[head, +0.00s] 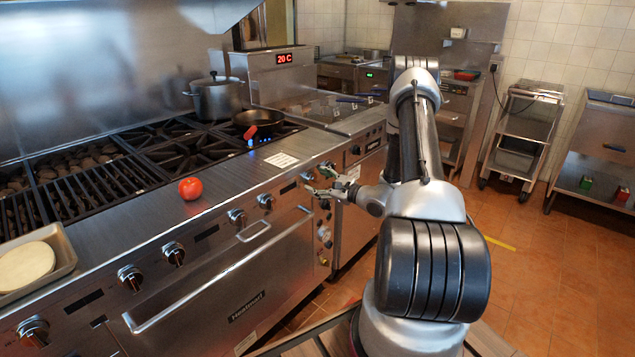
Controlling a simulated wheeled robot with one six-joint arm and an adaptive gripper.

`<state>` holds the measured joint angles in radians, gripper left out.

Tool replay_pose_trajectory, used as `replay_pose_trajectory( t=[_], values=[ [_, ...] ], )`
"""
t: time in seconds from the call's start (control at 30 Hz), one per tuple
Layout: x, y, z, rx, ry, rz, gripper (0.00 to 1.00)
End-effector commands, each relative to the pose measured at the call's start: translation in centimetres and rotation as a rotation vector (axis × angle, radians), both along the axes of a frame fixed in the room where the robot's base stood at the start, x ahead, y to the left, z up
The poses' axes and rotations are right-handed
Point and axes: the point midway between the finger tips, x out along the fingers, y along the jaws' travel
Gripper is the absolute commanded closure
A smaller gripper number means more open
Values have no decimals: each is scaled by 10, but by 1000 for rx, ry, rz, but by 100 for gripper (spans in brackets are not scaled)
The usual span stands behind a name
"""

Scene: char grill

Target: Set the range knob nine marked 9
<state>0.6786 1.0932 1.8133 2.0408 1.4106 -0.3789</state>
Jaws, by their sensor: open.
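The range (205,250) has a row of round metal knobs along its sloped front panel. Several show left of my gripper, such as one at the middle (236,217) and one further left (130,277). My gripper (318,184) is open at the right end of this panel, right by the knobs there (308,176). I cannot tell whether it touches one. No number is legible on any knob, so I cannot tell which is marked 9. The gripper and arm partly hide the panel's right end.
A tomato (190,188) lies on the front ledge. A pot (216,98) and a black pan (257,121) with a red handle stand on the burners. An oven door handle (215,270) sticks out below the knobs. Tiled floor (540,275) is open at right.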

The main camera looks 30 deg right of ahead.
Motion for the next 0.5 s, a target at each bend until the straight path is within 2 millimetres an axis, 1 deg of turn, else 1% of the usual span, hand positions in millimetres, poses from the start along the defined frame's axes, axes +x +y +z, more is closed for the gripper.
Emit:
replay_pose_trajectory(
  t=[0.17,0.3,0.4,0.5],
  values=[
    [-29,-14,2,2,0,-6,36],
    [-59,-27,4,2,0,-6,36],
    [-78,-35,4,2,0,-6,36],
    [-92,-40,5,1,1,-5,36]
  ],
)
